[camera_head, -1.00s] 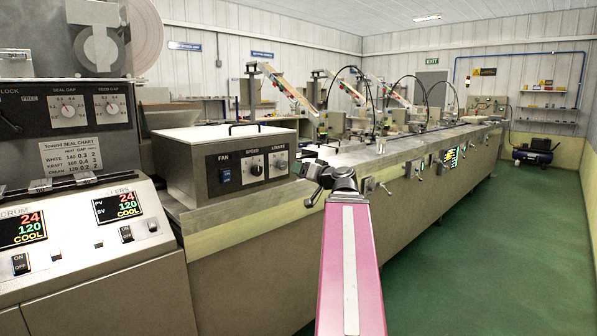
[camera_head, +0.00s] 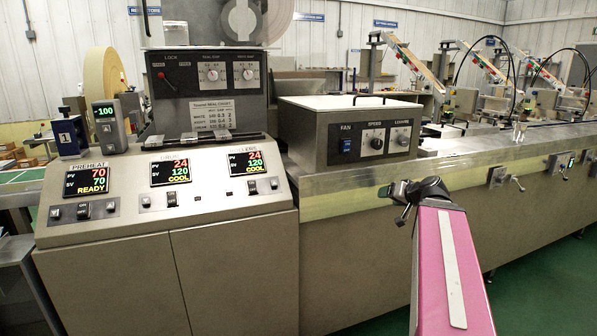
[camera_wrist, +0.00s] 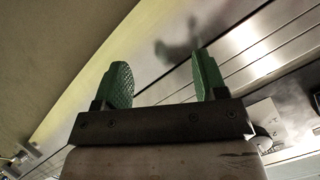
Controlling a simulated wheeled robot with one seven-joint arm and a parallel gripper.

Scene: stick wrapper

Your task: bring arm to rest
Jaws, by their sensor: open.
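My arm, with a pink link, reaches forward at the lower right of the head view. My gripper (camera_head: 408,204) shows at its far end, small and dark, close in the picture to the front edge of the metal machine bench. In the wrist view my gripper (camera_wrist: 163,85) has two green ribbed fingers standing well apart, with nothing between them. Beyond the fingers lies a bare metal surface with long parallel seams.
A control console (camera_head: 160,200) with lit displays stands at the left; one reads READY, two read COOL. A fan and speed box (camera_head: 345,140) sits on the bench (camera_head: 480,160). Small levers line the bench front. Green floor (camera_head: 520,295) is open at the lower right.

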